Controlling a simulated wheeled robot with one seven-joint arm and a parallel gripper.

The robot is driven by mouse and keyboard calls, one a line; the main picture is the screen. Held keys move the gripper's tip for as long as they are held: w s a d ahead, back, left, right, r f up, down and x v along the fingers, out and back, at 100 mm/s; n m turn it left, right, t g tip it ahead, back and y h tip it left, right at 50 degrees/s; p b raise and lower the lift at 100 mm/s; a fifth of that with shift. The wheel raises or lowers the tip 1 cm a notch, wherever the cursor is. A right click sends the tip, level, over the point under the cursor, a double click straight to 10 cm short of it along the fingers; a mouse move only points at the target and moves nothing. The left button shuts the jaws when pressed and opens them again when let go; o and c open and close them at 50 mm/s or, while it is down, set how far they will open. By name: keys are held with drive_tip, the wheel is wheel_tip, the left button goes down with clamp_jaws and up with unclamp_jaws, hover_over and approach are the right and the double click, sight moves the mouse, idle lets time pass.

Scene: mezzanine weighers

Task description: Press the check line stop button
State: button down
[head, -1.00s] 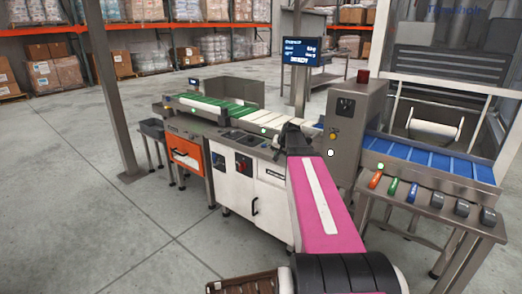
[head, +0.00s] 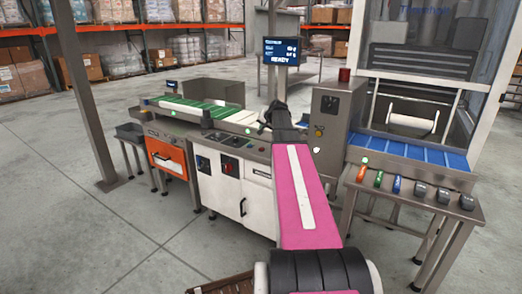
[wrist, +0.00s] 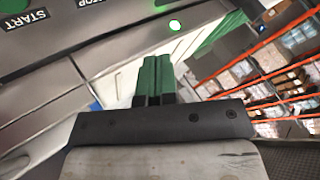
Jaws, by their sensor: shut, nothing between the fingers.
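My gripper (wrist: 153,68) has green fingers, shut together and empty, below these buttons in the wrist view. In the head view my gripper (head: 272,108) is over the right part of the check line (head: 232,190); its fingertips are hard to make out. Contact with the button is not visible.
A grey cabinet (head: 328,130) with a red beacon stands right of my arm. A side table (head: 410,205) at right holds several coloured items. A screen (head: 282,52) reading READY rises behind. An orange-fronted unit (head: 168,155) and a post (head: 85,100) stand left. Floor at front left is clear.

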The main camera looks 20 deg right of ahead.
drive_tip(key=shift+f, duration=4.35)
drive_tip(key=shift+f, duration=0.2)
drive_tip(key=shift+f, duration=0.2)
drive_tip(key=shift+f, duration=0.4)
drive_tip(key=shift+r, duration=0.85)
drive_tip(key=shift+r, duration=0.1)
drive_tip(key=shift+r, duration=2.4)
